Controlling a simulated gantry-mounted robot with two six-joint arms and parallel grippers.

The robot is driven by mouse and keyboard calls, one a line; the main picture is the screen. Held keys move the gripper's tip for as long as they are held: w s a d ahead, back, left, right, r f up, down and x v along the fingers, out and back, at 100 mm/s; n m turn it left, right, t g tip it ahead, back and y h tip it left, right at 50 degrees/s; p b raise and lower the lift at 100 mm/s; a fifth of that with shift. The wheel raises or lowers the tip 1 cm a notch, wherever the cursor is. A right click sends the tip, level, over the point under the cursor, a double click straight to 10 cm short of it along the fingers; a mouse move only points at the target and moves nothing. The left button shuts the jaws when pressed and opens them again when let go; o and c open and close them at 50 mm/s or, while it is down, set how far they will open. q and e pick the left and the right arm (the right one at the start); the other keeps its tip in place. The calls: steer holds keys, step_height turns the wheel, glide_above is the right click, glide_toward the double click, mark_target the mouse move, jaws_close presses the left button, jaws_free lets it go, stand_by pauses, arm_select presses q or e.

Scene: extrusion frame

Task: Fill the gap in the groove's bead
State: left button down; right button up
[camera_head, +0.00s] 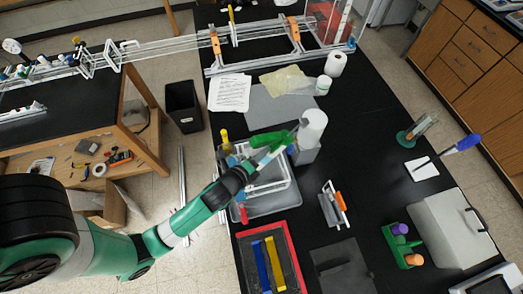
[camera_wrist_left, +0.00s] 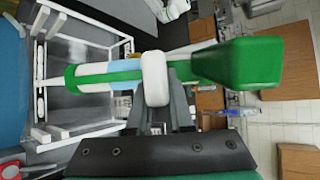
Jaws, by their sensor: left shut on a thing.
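My left gripper (camera_head: 268,153) reaches in from the left over the dark table and is shut on a green and white tool (camera_head: 268,139). In the left wrist view the tool (camera_wrist_left: 240,62) lies across the fingers (camera_wrist_left: 160,105), with a thick green end at the right and a thinner green end at the left. A white rectangular frame (camera_head: 288,186) lies under and beside the gripper; it also shows in the left wrist view (camera_wrist_left: 40,75), left of the fingers. My right gripper is not in view.
A white roll (camera_head: 314,122) stands close beside the tool. A red-edged tray (camera_head: 291,240) with blue and yellow strips lies in front. A stand with an orange part (camera_head: 340,201) is to the right. The black table right of centre (camera_head: 375,150) is mostly clear.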

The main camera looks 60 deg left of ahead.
arm_select(q)
steer(key=shift+s+d+r+b, duration=0.1)
steer(key=shift+s+d+b, duration=0.1)
steer(key=shift+d, duration=0.6)
steer(key=shift+s+d+f+b, duration=0.1)
steer(key=shift+s+d+b, duration=0.05)
steer(key=shift+d, duration=0.65)
steer(key=shift+s+d+r+b, duration=0.1)
steer(key=shift+s+d+b, duration=0.1)
steer(key=shift+d, duration=0.6)
step_height(320, 180, up, 9)
steer(key=p, duration=0.8)
steer(key=shift+p, duration=0.35)
steer(key=shift+h, duration=0.3)
